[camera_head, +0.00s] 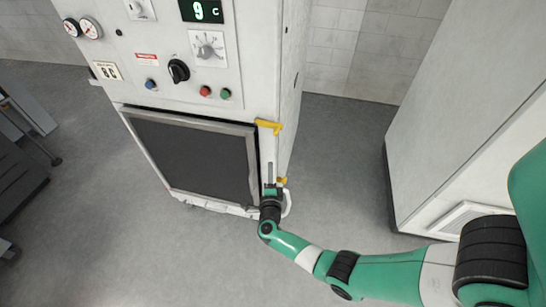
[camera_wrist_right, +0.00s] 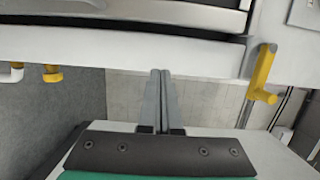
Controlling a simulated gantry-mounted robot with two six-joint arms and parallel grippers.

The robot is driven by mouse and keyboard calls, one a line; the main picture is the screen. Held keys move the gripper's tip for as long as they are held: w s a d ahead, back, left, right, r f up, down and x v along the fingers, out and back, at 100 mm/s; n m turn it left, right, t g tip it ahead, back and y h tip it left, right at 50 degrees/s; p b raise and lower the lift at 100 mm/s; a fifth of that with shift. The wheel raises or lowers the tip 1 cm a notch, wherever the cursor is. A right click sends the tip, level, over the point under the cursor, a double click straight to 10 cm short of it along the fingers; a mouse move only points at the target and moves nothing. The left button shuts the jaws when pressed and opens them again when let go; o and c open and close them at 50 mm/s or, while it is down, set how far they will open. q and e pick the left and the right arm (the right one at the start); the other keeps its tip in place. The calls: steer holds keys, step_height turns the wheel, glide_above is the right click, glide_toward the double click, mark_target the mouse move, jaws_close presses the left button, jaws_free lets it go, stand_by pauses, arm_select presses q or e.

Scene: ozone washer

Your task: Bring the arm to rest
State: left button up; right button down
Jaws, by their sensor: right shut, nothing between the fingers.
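My right arm comes in from the right in the head view, green with black joints. Its right gripper (camera_head: 270,172) is at the right front edge of the washer cabinet (camera_head: 275,60), beside the dark door (camera_head: 195,155) and below the yellow handle (camera_head: 268,126). In the right wrist view the gripper (camera_wrist_right: 160,75) has its two grey fingers together, with nothing between them. The yellow handle (camera_wrist_right: 263,75) shows to the right of the fingers there, apart from them. I cannot tell whether the gripper touches the cabinet. My left gripper is not in view.
The control panel (camera_head: 165,50) has a black knob, several buttons and a display reading 9 C. A large white cabinet (camera_head: 450,110) stands at the right. Dark grey equipment (camera_head: 20,165) is at the left edge. The grey floor (camera_head: 130,240) in front of the washer is clear.

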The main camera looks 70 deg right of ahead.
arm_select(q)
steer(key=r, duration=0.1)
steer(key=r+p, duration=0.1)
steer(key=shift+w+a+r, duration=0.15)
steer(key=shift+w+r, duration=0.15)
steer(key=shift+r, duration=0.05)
arm_select(e)
steer(key=v, duration=0.7)
steer(key=shift+w+a, duration=0.25)
steer(key=shift+w, duration=0.15)
